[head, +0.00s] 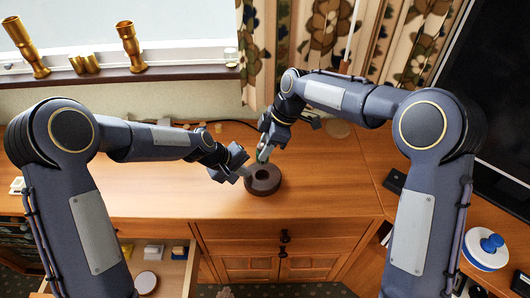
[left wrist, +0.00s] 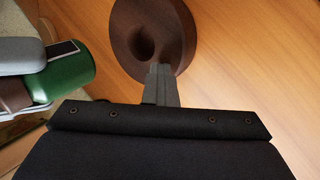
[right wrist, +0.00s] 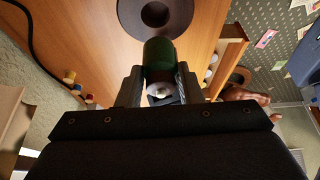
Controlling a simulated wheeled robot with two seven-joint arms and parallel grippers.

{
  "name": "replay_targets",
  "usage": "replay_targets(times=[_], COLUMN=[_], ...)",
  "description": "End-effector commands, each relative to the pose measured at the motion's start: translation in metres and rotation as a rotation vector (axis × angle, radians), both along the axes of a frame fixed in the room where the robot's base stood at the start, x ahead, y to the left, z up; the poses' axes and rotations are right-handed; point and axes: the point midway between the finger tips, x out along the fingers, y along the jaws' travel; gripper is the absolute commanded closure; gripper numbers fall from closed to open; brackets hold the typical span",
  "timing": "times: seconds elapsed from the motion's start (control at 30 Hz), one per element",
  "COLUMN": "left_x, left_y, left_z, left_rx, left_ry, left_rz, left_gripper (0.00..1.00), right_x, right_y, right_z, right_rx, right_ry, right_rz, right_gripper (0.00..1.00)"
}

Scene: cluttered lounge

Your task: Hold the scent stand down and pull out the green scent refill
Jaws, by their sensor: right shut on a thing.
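The scent stand (head: 264,183) is a dark brown round block on the wooden cabinet top, with an open, empty hole in it. It also shows in the left wrist view (left wrist: 178,22) and the right wrist view (right wrist: 183,12). My left gripper (head: 246,173) is shut and empty, its fingertips at the stand's rim, seemingly touching it. My right gripper (head: 263,153) is shut on the green scent refill (right wrist: 160,55), which is clear of the hole and held above and behind the stand.
Golden vases (head: 132,48) stand on the windowsill at the back left. An open drawer (head: 165,262) with small things is below at the front left. A blue and white round object (head: 486,248) lies at the right. The cabinet top left of the stand is clear.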

Motion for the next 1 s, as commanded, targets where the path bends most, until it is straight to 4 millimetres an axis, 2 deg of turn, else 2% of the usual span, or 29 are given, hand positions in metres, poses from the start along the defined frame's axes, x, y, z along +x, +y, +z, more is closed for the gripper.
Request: replay_targets(times=[0.17,0.2,0.3,0.33,0.47,1.0], left_x=[0.000,0.000,0.000,0.000,0.000,0.000], left_y=[0.002,0.002,0.002,0.002,0.002,0.003], left_z=[-0.003,-0.003,-0.003,-0.003,-0.003,-0.003], left_rx=[0.004,0.004,0.004,0.004,0.004,0.004], left_ry=[0.004,0.004,0.004,0.004,0.004,0.004], left_rz=[0.002,0.002,0.002,0.002,0.002,0.002], left_gripper=[1.00,1.00,1.00,1.00,1.00,1.00], right_x=[0.000,0.000,0.000,0.000,0.000,0.000], right_y=[0.000,0.000,0.000,0.000,0.000,0.001], right_z=[0.000,0.000,0.000,0.000,0.002,0.045], right_rx=[0.001,0.001,0.001,0.001,0.001,0.002], right_ry=[0.000,0.000,0.000,0.000,-0.001,-0.003], right_rz=[0.000,0.000,0.000,0.000,0.001,-0.001], right_gripper=[0.90,0.72,0.85,0.87,0.87,0.87])
